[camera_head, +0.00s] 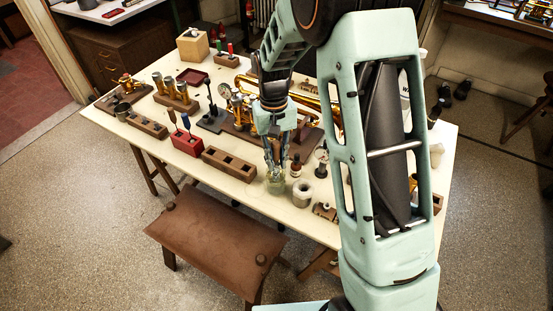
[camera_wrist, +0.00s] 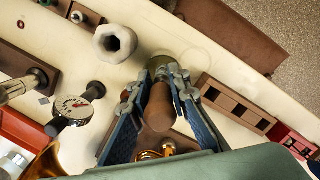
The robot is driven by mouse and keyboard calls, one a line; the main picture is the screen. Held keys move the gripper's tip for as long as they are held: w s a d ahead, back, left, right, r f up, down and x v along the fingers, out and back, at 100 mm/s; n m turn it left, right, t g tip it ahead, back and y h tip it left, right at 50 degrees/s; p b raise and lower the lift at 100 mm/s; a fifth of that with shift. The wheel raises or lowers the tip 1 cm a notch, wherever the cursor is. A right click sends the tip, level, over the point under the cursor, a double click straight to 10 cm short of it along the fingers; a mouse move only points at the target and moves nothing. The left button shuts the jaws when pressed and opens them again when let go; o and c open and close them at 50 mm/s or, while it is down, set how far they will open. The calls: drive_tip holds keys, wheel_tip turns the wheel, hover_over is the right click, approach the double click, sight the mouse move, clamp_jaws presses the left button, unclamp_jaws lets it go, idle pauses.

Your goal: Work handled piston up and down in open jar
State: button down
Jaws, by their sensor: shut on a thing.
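My gripper (camera_head: 275,151) points down over the front part of the bench. In the wrist view its two blue-grey fingers (camera_wrist: 160,90) are shut on a brown rounded handle (camera_wrist: 159,108), the upper end of the handled piston. A small greenish glass jar (camera_head: 275,183) stands on the bench right below the fingers. Its rim (camera_wrist: 163,62) shows just past the fingertips in the wrist view. The piston's lower part is hidden by the fingers and the jar, so I cannot tell how deep it sits.
A wooden slotted block (camera_head: 229,163) lies to the left. A brass horn (camera_head: 307,95) lies behind. A brown padded stool (camera_head: 215,243) stands before the bench (camera_head: 258,203).

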sight(277, 145)
drive_tip(key=shift+f+b, duration=1.15)
drive_tip(key=shift+f, duration=0.55)
drive_tip(key=shift+r+p, duration=1.3)
drive_tip(key=shift+r, duration=0.45)
drive_tip(key=shift+r, duration=0.1)
drive_tip(key=shift+r+p, duration=2.7)
drive_tip(key=shift+r, duration=1.1)
